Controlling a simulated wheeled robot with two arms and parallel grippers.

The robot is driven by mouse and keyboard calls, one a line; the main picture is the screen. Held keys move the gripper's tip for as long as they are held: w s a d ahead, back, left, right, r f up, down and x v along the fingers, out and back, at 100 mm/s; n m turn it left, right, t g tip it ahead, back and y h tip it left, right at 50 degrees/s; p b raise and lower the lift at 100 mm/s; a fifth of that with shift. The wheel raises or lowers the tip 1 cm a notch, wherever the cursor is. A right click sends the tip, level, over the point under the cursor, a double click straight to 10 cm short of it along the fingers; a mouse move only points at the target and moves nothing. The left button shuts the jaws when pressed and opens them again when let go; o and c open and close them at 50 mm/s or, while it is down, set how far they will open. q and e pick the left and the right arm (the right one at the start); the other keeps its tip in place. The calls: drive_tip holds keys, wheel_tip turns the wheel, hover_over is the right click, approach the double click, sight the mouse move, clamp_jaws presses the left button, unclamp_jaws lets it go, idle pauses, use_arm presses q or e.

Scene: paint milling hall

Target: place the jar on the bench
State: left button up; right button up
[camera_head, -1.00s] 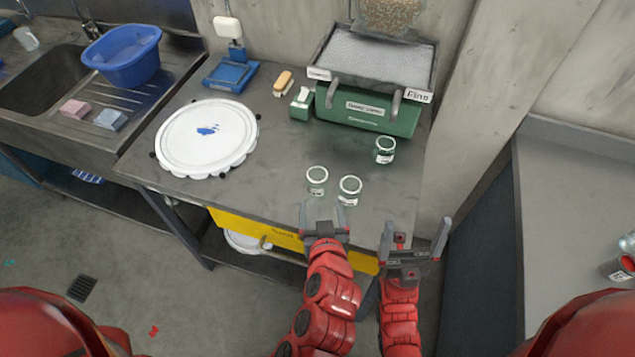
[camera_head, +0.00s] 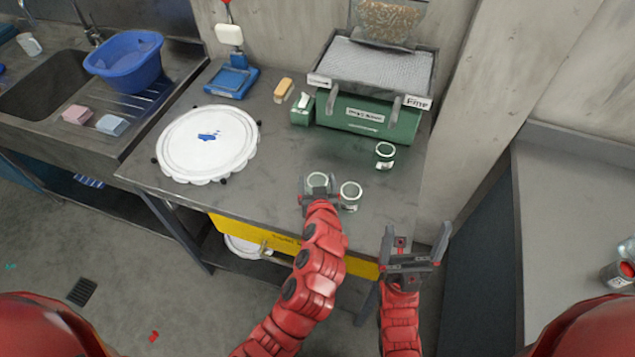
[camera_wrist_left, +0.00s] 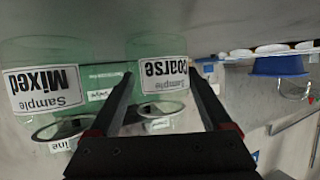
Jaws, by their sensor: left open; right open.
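Three clear jars with pale rims stand on the grey bench (camera_head: 270,185). The left jar (camera_head: 317,179) is behind my left gripper (camera_head: 318,188), which partly hides it. The front right jar (camera_head: 351,190) is close beside it. The third jar (camera_head: 385,150) stands further back on the right. In the left wrist view, upside down, a jar labelled Coarse (camera_wrist_left: 160,72) appears between the open fingers of my left gripper (camera_wrist_left: 165,90); whether they touch it I cannot tell. A jar labelled Mixed (camera_wrist_left: 45,85) is left of them. My right gripper (camera_head: 415,250) is open and empty at the bench's front edge.
A green machine (camera_head: 365,120) with a grey top tray stands at the back. A white round lid-like disc (camera_head: 208,145), a blue scale-like stand (camera_head: 232,78) and a yellow-handled brush (camera_head: 283,88) are to the left. A sink with a blue basin (camera_head: 125,60) adjoins the bench.

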use_arm(q)
drive_tip(key=shift+x, duration=1)
drive_tip(key=c, duration=1.1)
drive_tip(key=shift+r, duration=0.2)
